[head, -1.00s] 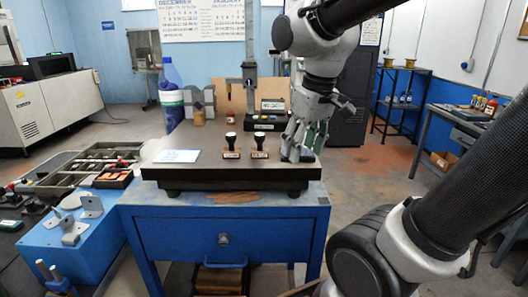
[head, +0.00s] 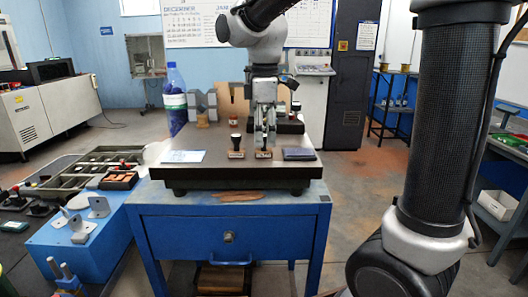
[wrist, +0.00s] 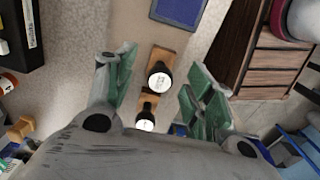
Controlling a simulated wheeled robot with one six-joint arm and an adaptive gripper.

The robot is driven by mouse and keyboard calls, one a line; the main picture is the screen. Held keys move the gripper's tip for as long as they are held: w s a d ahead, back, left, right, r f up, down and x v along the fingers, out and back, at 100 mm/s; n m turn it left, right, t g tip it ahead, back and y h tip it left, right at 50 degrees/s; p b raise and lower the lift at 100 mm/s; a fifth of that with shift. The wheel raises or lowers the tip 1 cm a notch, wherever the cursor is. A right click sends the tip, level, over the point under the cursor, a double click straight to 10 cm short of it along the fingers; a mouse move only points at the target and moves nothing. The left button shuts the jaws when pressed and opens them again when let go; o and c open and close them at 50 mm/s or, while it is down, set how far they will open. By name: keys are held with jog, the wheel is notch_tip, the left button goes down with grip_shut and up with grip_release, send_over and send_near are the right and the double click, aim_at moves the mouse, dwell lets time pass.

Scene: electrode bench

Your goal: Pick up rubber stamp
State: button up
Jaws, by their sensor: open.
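The left stamp (head: 236,146) is clear of my gripper. In the wrist view, my gripper (wrist: 158,72) is open, with green-padded fingers on either side of the right stamp (wrist: 160,76). The left stamp (wrist: 146,114) shows farther down, nearer the palm. I cannot tell whether the fingers touch the right stamp.
A dark blue pad (head: 298,154) lies right of the stamps; it also shows in the wrist view (wrist: 180,9). A white card (head: 183,156) lies left. Behind stand a water bottle (head: 174,102) and a grey V-shaped block (head: 202,105). The plate's front strip is clear.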

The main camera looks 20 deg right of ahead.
notch_tip(320, 180, down, 4)
jog(key=shift+a+r, duration=0.15)
jog(key=shift+r, duration=0.1)
jog(key=shift+c, duration=0.4)
jog(key=c, duration=1)
jog(key=shift+c, duration=0.2)
notch_tip(320, 180, up, 10)
jog(key=shift+r, duration=0.1)
